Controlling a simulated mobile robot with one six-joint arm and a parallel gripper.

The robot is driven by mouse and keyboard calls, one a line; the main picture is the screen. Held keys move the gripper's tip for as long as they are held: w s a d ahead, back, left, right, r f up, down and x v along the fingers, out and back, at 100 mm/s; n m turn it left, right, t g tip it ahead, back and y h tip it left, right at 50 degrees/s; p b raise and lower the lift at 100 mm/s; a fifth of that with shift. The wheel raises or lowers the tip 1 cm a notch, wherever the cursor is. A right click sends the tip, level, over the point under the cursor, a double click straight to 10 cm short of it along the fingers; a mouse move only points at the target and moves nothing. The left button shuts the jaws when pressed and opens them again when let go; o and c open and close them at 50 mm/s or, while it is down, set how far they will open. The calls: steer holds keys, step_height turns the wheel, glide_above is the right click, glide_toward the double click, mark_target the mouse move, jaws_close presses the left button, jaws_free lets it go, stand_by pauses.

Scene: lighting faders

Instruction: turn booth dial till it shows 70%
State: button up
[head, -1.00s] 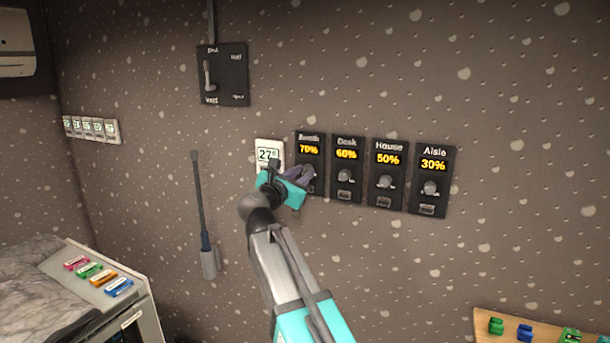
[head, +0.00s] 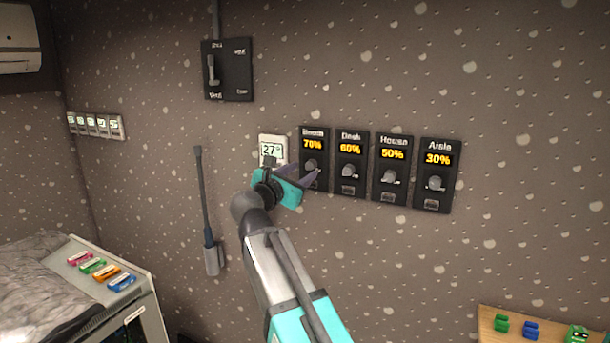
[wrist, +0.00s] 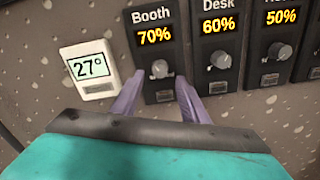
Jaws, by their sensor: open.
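The Booth panel (head: 313,148) is black, on the wall, leftmost of a row of dial panels. Its display reads 70% in yellow. The grey Booth dial (wrist: 160,69) shows clearly in the wrist view, just beyond my fingertips. My gripper (wrist: 158,82) is open with nothing between its purple fingers, one at each side of the lower Booth panel. In the head view my gripper (head: 312,176) partly covers the lower Booth panel. The dial looks apart from the fingers, just above the gap between them.
Desk (head: 350,162) at 60%, House (head: 391,169) at 50% and Aisle (head: 437,174) at 30% stand close to the right. A white 27° thermostat (head: 272,150) is just left. A black lever plate (head: 227,70) is upper left. Bare wall lies below the panels.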

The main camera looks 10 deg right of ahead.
steer(key=b+v, duration=0.3)
steer(key=v, duration=0.7)
steer(key=shift+s, duration=0.15)
steer(key=shift+f, duration=0.1)
